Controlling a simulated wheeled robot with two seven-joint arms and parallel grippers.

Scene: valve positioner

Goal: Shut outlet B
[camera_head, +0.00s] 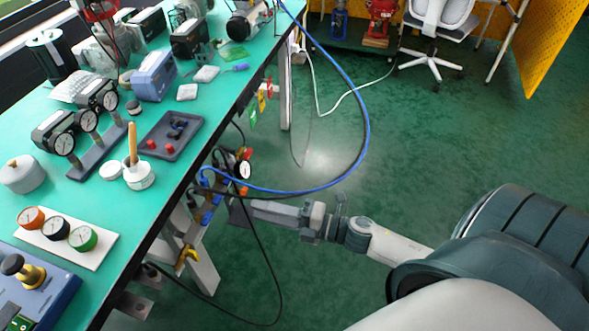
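Below the table's edge is a cluster of blue valve or fitting parts (210,205) with a small round gauge (244,169). I cannot tell which part is outlet B; no label is readable. A yellow handle-like part (187,257) sits lower on the same frame. My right gripper (238,211) reaches in from the right, its tip end just right of the blue parts. Hoses and its own body obscure the tips, so I cannot tell whether it touches anything or is open. My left gripper is not in view.
A blue hose (366,125) and black cables (277,275) loop beside the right arm. The green table (205,115) at left holds gauges, a dark tray (172,136) and boxes. Coloured tags (262,100) hang under its edge. The floor (440,130) at right is mostly clear.

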